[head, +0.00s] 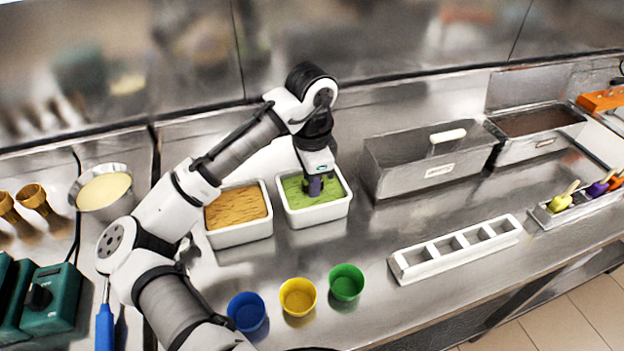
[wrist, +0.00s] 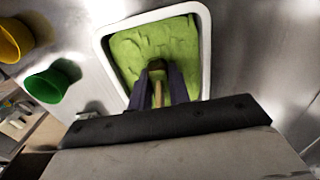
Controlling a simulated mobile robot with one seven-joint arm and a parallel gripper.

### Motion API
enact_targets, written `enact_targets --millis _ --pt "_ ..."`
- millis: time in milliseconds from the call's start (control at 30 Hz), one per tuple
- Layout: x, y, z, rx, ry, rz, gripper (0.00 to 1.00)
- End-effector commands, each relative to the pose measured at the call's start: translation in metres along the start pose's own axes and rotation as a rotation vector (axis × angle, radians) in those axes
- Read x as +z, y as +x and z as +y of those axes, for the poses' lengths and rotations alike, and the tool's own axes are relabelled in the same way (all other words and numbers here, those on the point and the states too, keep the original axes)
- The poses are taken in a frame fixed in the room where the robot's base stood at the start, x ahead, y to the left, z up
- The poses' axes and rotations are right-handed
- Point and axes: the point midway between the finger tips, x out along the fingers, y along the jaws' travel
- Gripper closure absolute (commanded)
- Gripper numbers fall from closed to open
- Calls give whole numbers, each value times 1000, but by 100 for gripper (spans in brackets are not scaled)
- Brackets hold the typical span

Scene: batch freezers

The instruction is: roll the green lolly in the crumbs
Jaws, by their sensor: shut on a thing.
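My gripper (head: 314,188) points down over a white tub (head: 319,217) of green crumb-like material (head: 295,190). In the wrist view, my gripper (wrist: 158,85) is shut on a pale wooden stick (wrist: 157,95), which shows between the dark fingers. A small brownish piece (wrist: 155,65) shows near the fingertips, against the green filling. The lolly's body cannot be made out; the fingers hide that spot in the head view, and I cannot tell whether it touches the filling. A second white tub (head: 241,234) with brown crumb-like filling (head: 236,208) stands just left of the green one.
Blue, yellow and green cups (head: 346,282) stand in front. A white compartmented holder (head: 455,250) lies to the right. A metal bin (head: 412,181) and a dark-filled metal tray (head: 530,144) stand behind it. A rack at far right holds yellow (head: 563,199), purple and orange lollies.

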Motion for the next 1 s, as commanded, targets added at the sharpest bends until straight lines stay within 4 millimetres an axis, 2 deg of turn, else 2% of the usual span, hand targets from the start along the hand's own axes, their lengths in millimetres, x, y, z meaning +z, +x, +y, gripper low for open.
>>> enact_targets --millis 100,800,1000 --pt "0 -11 0 0 0 0 100" --pt "0 -51 0 -1 0 0 100" --pt "0 -53 0 0 0 0 100"
